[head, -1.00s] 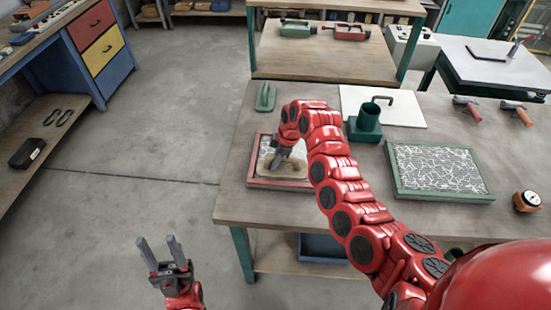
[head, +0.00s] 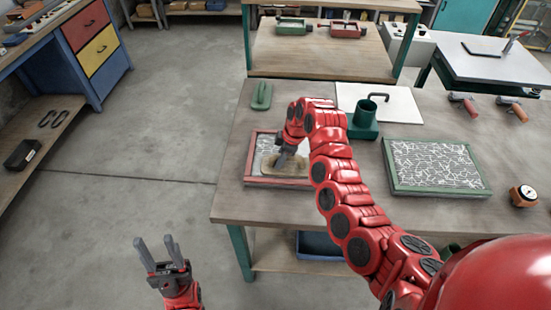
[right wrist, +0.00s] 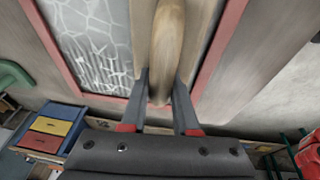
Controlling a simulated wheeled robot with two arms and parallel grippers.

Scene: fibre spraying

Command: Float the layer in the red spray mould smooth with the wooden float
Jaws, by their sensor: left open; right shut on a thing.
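The red spray mould (head: 279,184) lies on the workbench. It holds a whitish layer (head: 266,144) with a web-like pattern, which also shows in the right wrist view (right wrist: 95,40). The wooden float (head: 283,168) lies across the near part of the mould, inside its red rim. My right gripper (head: 284,158) is shut on the float's rounded handle (right wrist: 167,45). The float and my arm hide part of the layer, and I cannot tell how firmly the float touches it. My left gripper (head: 158,254) is open and empty, off the bench over the floor.
A green mould (head: 441,194) with a white webbed layer lies to the right. A dark green cup-like holder (head: 364,122) and a white board (head: 405,107) stand behind my right arm. A green tool (head: 261,95) lies behind the red mould. An orange round device (head: 524,196) sits far right.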

